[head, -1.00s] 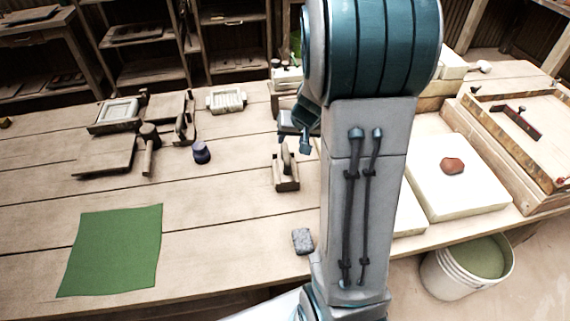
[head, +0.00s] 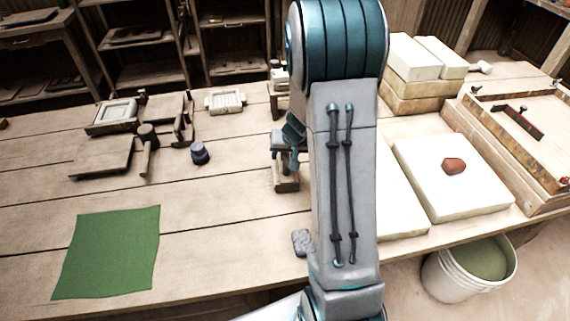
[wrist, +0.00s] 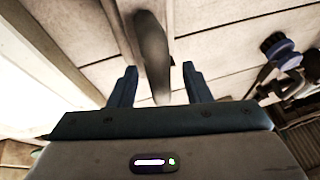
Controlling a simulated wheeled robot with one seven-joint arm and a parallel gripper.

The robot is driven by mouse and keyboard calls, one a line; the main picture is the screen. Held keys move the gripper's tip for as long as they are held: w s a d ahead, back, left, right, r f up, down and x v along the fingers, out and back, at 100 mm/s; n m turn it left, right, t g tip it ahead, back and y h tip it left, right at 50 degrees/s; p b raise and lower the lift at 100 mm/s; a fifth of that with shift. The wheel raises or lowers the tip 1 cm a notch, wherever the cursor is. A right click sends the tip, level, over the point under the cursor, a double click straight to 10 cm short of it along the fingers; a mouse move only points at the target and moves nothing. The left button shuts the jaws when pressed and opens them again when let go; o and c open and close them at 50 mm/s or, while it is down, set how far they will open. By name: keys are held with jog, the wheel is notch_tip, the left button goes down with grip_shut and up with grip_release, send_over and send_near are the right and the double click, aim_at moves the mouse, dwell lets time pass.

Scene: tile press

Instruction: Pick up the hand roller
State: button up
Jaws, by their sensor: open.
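The hand roller (head: 287,184) appears to be the small wooden piece with an upright handle on the table, just left of my arm. My gripper (head: 284,158) is over it and hides most of its handle in the head view. In the wrist view, the dark, rounded handle (wrist: 150,45) stands between the two blue fingers of my gripper (wrist: 158,72). The fingers are open, with a visible gap on each side of the handle. The roller's lower part is mostly out of sight.
A dark purple jar (head: 199,152) stands to the left, beside a wooden mallet (head: 147,150). A grey stone-like block (head: 301,242) lies near the front edge. White slabs (head: 440,185) sit to the right. A green cloth (head: 108,250) lies front left, with bare table around it.

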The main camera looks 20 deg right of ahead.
grip_shut()
jog(key=shift+r, duration=0.2)
jog(key=shift+r, duration=0.25)
notch_tip(320, 180, up, 4)
jog(key=shift+w+r+p, duration=0.1)
jog(key=shift+p, duration=0.7)
jog(key=s+d+r+b, duration=0.1)
jog(key=s+d+r, duration=0.1)
jog(key=d+r, duration=0.4)
jog(key=d, duration=0.5)
jog(key=shift+s+d+b, duration=0.25)
jog(key=shift+s+b, duration=0.1)
jog(key=shift+s, duration=0.05)
